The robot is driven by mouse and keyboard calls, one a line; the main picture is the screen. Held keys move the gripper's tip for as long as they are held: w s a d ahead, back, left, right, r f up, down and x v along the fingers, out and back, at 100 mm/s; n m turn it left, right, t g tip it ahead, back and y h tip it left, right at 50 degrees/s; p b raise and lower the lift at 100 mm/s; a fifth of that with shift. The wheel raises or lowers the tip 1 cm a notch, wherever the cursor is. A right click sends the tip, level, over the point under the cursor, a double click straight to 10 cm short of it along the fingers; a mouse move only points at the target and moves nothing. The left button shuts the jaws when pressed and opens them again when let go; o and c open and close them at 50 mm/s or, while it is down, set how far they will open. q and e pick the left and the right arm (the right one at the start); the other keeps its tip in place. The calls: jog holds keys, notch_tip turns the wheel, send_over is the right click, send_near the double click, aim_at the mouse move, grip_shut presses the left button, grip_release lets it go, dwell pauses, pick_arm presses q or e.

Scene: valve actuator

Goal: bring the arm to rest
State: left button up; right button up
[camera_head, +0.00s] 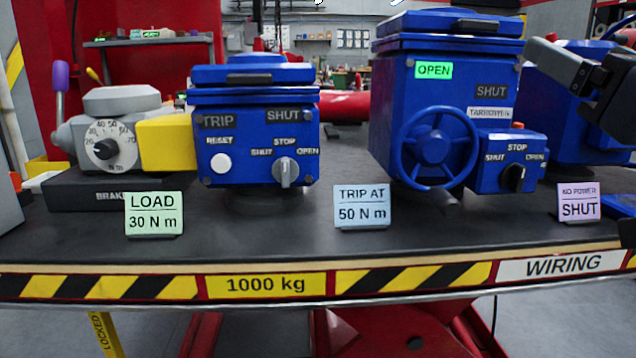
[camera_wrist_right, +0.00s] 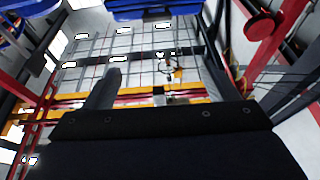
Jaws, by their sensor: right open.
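My right gripper (camera_head: 562,64) comes in at the right edge of the head view, in front of the blue actuator at the far right (camera_head: 570,110). Its dark wrist is cut off by the frame edge. In the right wrist view the gripper (camera_wrist_right: 158,80) is open, with its fingers apart and nothing between them. It appears clear of the bench things. My left gripper is not in view.
A black bench top (camera_head: 285,235) carries a grey brake unit (camera_head: 110,130), a blue trip actuator (camera_head: 250,130) and a blue handwheel actuator (camera_head: 395,120). Small signs (camera_head: 362,208) stand along the front edge. The front strip between signs is bare.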

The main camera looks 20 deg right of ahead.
jog(key=w+a+f+g+y, duration=0.1)
jog(key=w+f+g, duration=0.1)
jog(key=f, duration=0.7)
jog(key=w+a+f+g+y, duration=0.2)
jog(key=w+f+g, duration=0.1)
jog(key=f, duration=0.6)
jog(key=w+a+f+g+y, duration=0.1)
jog(key=w+f+g, duration=0.1)
jog(key=f, duration=0.6)
jog(key=shift+w+a+f+n+g+y, duration=0.25)
jog(key=shift+a+f+n+g+y, duration=0.05)
jog(key=shift+a+f+n+y, duration=0.1)
jog(key=s+a+f+g+y, duration=0.1)
jog(key=s+a+f+g, duration=0.2)
jog(key=f, duration=0.5)
jog(key=s+a+f+g+y, duration=0.2)
jog(key=s+a+f, duration=0.1)
jog(key=f, duration=0.5)
jog(key=s+a+f+g+y, duration=0.1)
jog(key=s+a+f+g, duration=0.15)
jog(key=f, duration=0.55)
notch_tip(320, 180, up, 39)
jog(key=p, duration=3.9)
jog(key=shift+a+r+g, duration=0.2)
jog(key=shift+a+g, duration=0.05)
jog(key=shift+g, duration=0.1)
